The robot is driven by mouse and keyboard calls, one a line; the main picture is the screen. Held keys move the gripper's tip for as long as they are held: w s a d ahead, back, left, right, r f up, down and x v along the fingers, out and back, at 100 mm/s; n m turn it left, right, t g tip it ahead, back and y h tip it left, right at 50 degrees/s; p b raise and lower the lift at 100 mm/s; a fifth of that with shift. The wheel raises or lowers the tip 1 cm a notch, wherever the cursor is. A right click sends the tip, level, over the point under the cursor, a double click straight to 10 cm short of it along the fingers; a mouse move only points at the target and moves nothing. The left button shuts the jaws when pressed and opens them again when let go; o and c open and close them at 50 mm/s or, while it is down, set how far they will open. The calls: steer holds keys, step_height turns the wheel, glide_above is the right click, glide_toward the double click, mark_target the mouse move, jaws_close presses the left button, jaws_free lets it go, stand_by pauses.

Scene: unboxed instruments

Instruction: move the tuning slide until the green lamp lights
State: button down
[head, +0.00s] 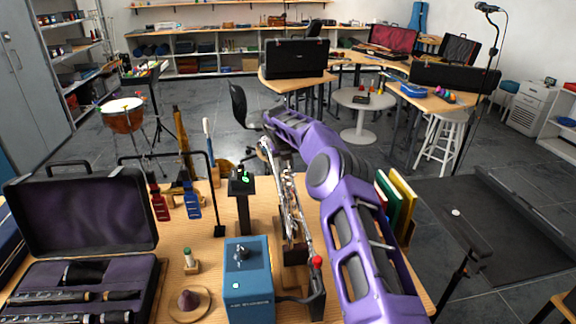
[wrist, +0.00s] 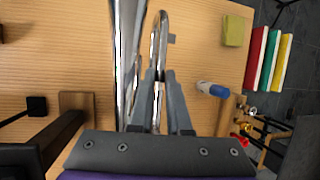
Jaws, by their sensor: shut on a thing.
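A silver brass-type instrument (head: 291,212) lies along a stand on the wooden table, with its tubes running away from me. In the wrist view, my gripper (wrist: 160,80) is shut on the silver U-shaped tuning slide (wrist: 161,32), with a finger on each side of it. A thicker silver tube (wrist: 126,60) runs beside the slide on the left. In the head view, my purple arm covers much of the gripper and slide.
A blue box (head: 247,284) with a knob stands in front of the post. An open case (head: 82,215) and a black rack (head: 219,190) are on the left. Coloured books (head: 398,196) stand at the right edge. A small blue-and-white bottle (wrist: 212,89) lies right of my gripper.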

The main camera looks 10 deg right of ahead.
steer(key=shift+w+r, duration=0.1)
steer(key=shift+w, duration=0.4)
steer(key=c, duration=0.9)
jaws_free()
steer(key=shift+o, duration=0.2)
steer(key=shift+s, duration=0.1)
steer(key=v, duration=1.7)
steer(key=shift+r, duration=0.2)
